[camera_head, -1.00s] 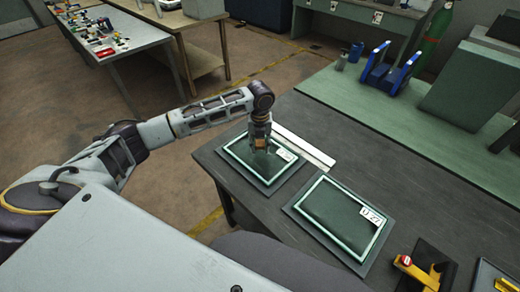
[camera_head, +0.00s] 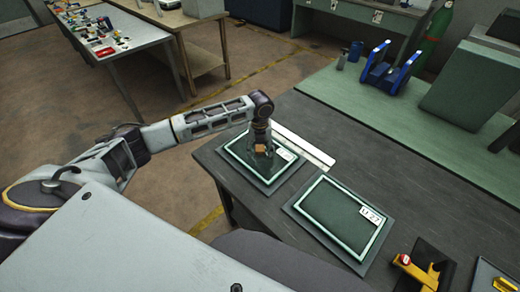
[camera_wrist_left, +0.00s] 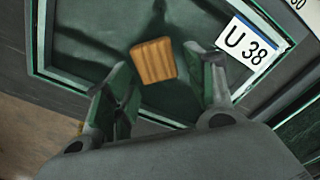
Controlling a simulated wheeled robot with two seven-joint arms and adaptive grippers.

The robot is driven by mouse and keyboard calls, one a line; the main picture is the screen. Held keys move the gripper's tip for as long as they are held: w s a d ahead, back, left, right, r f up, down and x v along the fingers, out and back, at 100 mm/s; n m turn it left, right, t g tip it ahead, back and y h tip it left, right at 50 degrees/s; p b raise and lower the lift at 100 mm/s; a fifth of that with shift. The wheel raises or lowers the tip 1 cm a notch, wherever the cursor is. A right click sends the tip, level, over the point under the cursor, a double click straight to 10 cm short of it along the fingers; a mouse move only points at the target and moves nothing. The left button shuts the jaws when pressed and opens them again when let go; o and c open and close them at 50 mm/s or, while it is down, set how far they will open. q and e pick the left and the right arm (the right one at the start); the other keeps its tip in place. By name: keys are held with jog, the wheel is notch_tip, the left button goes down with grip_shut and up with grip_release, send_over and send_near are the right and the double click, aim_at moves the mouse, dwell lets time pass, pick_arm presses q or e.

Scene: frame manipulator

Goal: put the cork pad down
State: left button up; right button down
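The cork pad (camera_wrist_left: 153,62) is a small orange-brown ribbed block in the left wrist view. It appears to lie on the dark green panel inside a framed board marked U 38 (camera_wrist_left: 55,62). It also shows in the head view (camera_head: 259,149), low at my left gripper's tips. My left gripper (camera_wrist_left: 160,74) points down over the board, its green fingers spread on both sides of the pad. A gap shows between the pad and each finger. Whether the fingertips touch the panel cannot be told. My right gripper is not in view.
A second framed board (camera_head: 334,217) lies on the dark table (camera_head: 430,185) nearer the front right. A pale strip (camera_head: 304,147) lies behind the first board. A yellow tool (camera_head: 416,270) lies at the front right. A blue rack (camera_head: 388,70) stands on the green bench behind.

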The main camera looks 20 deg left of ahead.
aim_at(260, 151)
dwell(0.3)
pick_arm(q)
notch_tip(260, 151, up, 12)
jog(key=b, duration=0.1)
jog(key=shift+r, duration=0.15)
dwell(0.6)
dwell(0.4)
